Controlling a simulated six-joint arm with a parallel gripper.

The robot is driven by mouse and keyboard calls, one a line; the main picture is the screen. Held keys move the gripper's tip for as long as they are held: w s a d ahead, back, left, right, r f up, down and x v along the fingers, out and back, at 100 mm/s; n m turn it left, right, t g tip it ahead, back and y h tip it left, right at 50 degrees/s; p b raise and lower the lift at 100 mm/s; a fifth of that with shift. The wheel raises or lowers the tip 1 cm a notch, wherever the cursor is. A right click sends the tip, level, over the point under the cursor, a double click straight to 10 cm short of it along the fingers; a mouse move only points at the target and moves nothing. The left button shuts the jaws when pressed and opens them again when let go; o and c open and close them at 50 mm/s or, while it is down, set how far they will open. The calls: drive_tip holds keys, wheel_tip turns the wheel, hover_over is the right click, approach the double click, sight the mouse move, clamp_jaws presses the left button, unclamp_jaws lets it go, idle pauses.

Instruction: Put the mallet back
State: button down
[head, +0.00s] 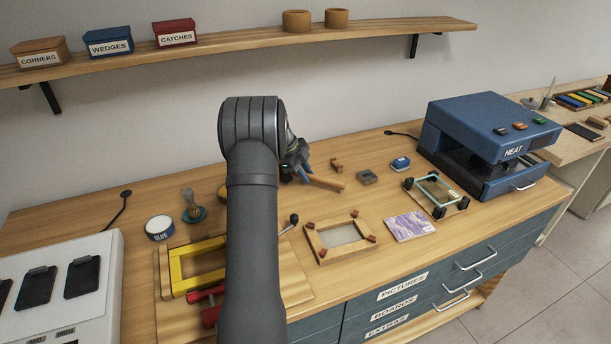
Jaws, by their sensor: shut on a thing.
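My arm fills the middle of the head view, and my gripper (302,174) is partly hidden behind it. The gripper is shut on the mallet (328,183). A wooden, handle-like part of the mallet sticks out to the right of the fingers, over the bench. The rest of the mallet is hidden by the gripper and arm. I cannot tell whether the mallet touches the bench top. No clearly marked place for it shows.
A wooden frame (313,238) with red corners, a purple picture (409,226) and a glass piece in a clamp (440,190) lie right of the arm. A blue heat press (490,130) stands behind. A yellow frame (182,270) and a blue tin (160,228) are left.

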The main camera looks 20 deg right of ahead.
drive_tip(key=shift+f, duration=0.35)
drive_tip(key=shift+f, duration=0.15)
drive_tip(key=c, duration=1.3)
unclamp_jaws()
drive_tip(key=v, duration=1.2)
